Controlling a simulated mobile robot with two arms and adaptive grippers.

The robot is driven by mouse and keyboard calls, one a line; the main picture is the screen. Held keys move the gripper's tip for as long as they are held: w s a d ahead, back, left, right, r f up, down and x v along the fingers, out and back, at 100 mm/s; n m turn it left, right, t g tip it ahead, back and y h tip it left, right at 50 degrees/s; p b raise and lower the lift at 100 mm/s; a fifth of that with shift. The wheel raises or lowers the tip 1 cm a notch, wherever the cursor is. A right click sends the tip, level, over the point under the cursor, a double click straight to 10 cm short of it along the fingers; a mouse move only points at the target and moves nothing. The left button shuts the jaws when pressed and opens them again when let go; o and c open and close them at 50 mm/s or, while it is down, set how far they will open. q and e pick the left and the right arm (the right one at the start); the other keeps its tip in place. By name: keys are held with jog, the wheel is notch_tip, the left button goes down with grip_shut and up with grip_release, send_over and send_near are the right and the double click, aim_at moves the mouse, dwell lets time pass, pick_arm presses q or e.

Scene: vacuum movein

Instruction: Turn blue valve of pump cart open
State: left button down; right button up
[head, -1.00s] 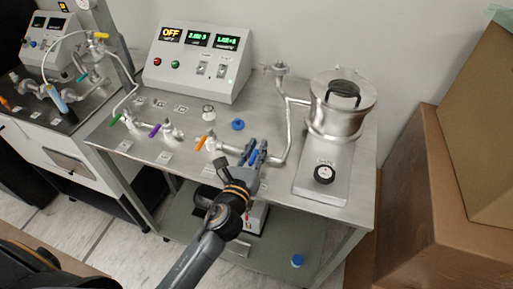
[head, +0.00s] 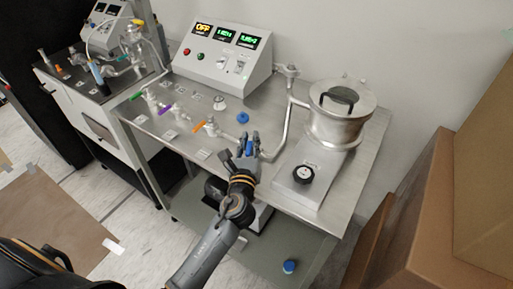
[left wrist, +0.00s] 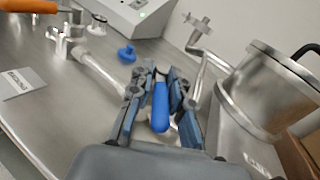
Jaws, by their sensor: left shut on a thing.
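The pump cart (head: 345,190) is a steel table with a pipe line of small valves on its top. My left gripper (head: 249,146) reaches over the cart's front edge to the pipe. It is shut on the blue valve handle (head: 250,149), which sits between its fingers. In the left wrist view the blue handle (left wrist: 160,106) lies lengthwise between the two fingers of the gripper (left wrist: 160,82). The valve body behind it is mostly hidden by the fingers. My right gripper is not in view.
Green, purple and orange (head: 200,127) valve handles stand left along the pipe. A loose blue knob (head: 243,118) lies behind my gripper. A steel chamber (head: 340,112) stands right, a control box (head: 222,58) behind. Cardboard boxes (head: 420,220) crowd the right side.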

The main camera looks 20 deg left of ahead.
pick_arm(q)
jog(key=shift+d+f+n+y, duration=0.15)
jog(key=shift+d+n+y, duration=0.2)
jog(key=shift+y, duration=0.15)
jog(key=shift+w+n+g+y+b, duration=0.1)
jog(key=shift+n+g+y+b, duration=0.4)
jog(key=shift+n+y+b, duration=0.4)
jog(key=shift+y, duration=0.3)
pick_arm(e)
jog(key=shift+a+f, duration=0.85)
pick_arm(q)
jog(key=c, duration=1.3)
grip_release()
jog(key=shift+c, duration=0.2)
jog(key=v, duration=1.2)
jog(key=shift+r, duration=0.25)
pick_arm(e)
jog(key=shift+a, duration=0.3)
